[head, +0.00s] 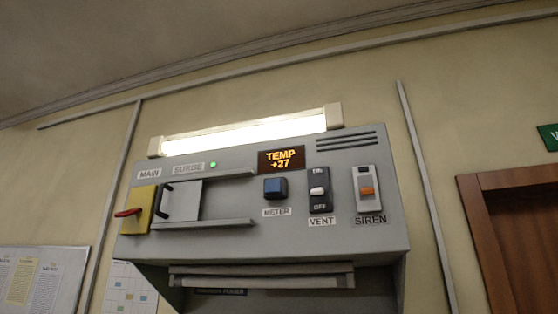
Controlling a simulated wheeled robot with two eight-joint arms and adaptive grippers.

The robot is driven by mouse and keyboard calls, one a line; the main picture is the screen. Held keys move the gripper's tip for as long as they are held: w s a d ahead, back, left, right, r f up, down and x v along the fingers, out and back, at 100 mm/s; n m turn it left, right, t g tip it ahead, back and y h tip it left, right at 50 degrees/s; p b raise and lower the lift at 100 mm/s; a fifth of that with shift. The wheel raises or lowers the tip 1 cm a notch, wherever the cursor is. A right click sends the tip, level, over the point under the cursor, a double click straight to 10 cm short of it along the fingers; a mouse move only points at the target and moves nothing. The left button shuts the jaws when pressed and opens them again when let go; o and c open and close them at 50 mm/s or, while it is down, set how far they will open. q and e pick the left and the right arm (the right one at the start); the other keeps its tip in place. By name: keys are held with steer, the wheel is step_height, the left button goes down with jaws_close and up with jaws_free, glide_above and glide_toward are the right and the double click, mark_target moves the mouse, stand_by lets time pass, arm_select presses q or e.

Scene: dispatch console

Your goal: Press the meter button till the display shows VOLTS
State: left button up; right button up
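The blue square meter button (275,188) sits on the grey console panel (240,207), above a label reading METER. The display (281,159) just above it shows TEMP +27 in orange letters on a dark ground. Nothing touches the button. Neither of my grippers is in the head view.
Right of the button are the VENT rocker switch (319,190) and the SIREN switch (366,190) with an orange part. To the left are a sliding cover (184,201) and a red MAIN lever (128,212) on a yellow plate. A lit lamp (245,134) tops the console.

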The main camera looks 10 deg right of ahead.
stand_by(0.4)
jaws_close()
stand_by(1.1)
